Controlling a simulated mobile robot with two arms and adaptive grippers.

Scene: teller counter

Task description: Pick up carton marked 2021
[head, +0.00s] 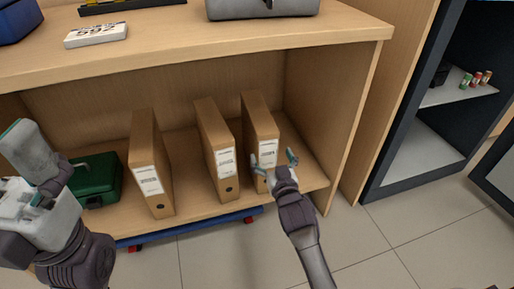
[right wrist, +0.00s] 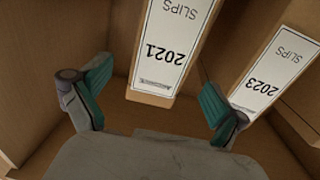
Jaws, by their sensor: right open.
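The carton marked 2021 (right wrist: 172,48) is a tan box file with a white label, upside down in the right wrist view. It matches the rightmost of three cartons (head: 259,115) upright on the lower shelf in the head view. My right gripper (head: 272,160) is open in front of its lower front face. In the right wrist view its teal-padded fingers (right wrist: 154,85) lie either side of the label's lower part; the carton is not gripped. My left gripper (head: 38,165) is at the far left, and its jaw state is unclear.
The carton marked 2023 (right wrist: 270,75) is the close neighbour, the middle carton (head: 214,140) in the head view. Another carton (head: 150,165) and a green cash box (head: 98,180) stand further left. The upper shelf (head: 200,50) overhangs, and a side panel (head: 350,125) bounds the right.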

